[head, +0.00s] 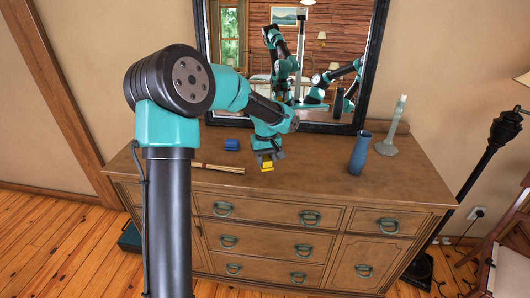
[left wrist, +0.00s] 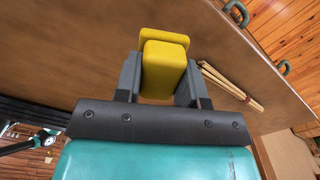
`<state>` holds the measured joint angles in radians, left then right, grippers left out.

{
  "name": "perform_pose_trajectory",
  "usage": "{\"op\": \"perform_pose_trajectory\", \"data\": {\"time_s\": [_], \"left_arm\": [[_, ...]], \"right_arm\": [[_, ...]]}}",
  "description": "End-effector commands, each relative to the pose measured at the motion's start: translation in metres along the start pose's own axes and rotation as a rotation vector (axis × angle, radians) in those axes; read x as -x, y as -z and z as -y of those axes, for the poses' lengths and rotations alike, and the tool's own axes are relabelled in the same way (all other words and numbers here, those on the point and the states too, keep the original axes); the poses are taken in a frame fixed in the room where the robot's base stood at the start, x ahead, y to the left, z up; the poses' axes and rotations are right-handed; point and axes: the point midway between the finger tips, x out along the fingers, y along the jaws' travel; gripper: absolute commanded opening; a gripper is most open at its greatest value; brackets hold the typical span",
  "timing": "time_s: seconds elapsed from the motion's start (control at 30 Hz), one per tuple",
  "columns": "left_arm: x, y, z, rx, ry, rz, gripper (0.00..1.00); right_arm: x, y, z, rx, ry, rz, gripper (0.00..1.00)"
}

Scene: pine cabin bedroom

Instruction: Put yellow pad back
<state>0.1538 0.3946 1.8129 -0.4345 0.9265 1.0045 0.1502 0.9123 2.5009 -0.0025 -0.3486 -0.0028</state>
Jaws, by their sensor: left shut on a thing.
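The yellow pad (head: 267,167) is at my left gripper (head: 266,158), over the top of the wooden dresser (head: 320,176). In the left wrist view the yellow pad (left wrist: 165,62) sits between the two grey fingers of my left gripper (left wrist: 163,80), which is shut on it. I cannot tell whether the pad touches the dresser top.
A blue block (head: 232,145) and a bundle of thin sticks (head: 218,168) lie left of the gripper. A blue vase (head: 359,153) and a pale candlestick (head: 393,130) stand to the right. A framed mirror (head: 330,70) stands at the back. The dresser top between gripper and vase is clear.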

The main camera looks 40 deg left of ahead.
Motion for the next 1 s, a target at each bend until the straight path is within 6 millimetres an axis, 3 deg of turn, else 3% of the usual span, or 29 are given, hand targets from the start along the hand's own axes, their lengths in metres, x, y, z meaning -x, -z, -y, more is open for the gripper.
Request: {"op": "perform_pose_trajectory", "data": {"time_s": [0.17,0.7,1.0], "left_arm": [[-0.002,0.012,-0.003,0.001,0.000,0.000,0.18],[-0.011,0.101,-0.025,0.002,-0.001,0.000,0.18],[-0.014,0.141,-0.035,0.000,0.000,-0.001,0.18]], "right_arm": [[0.000,0.000,0.000,0.000,0.000,0.000,0.43],[0.000,0.000,0.000,0.000,0.000,0.000,0.43],[0.000,0.000,0.000,0.000,0.000,0.000,0.43]]}}
